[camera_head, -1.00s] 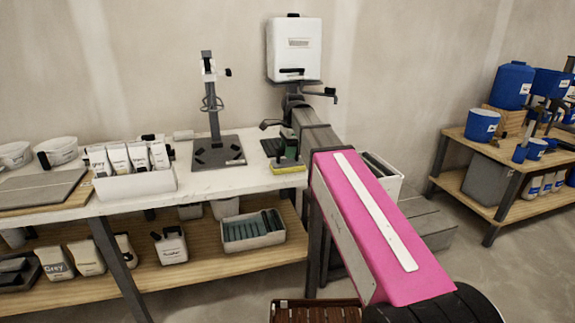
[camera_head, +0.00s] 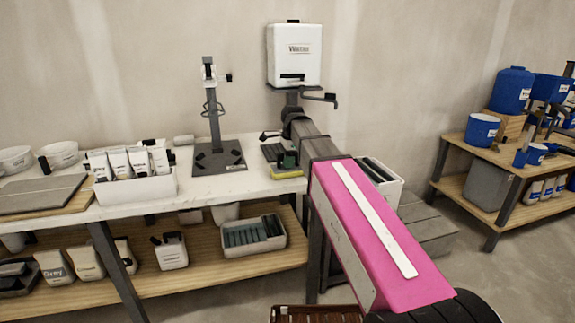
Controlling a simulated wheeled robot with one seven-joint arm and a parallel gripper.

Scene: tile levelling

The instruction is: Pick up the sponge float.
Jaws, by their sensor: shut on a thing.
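The sponge float (camera_head: 287,169), with a yellow sponge and a dark green upper part, shows at the right end of the white worktop (camera_head: 240,186). Part of it is hidden behind my arm. My gripper (camera_head: 284,149) is small and dark at the far end of the arm, pointing down over the float. It is shut on the float, though the fingertips are hard to make out. I cannot tell whether the sponge touches the worktop.
A dark stand (camera_head: 215,125) is left of the float. A white box (camera_head: 293,55) is behind it. A white tray of labelled tubes (camera_head: 136,190) and a grey tile (camera_head: 38,194) are further left. A bin of dark strips (camera_head: 252,234) is on the lower shelf. Blue buckets (camera_head: 482,129) stand right.

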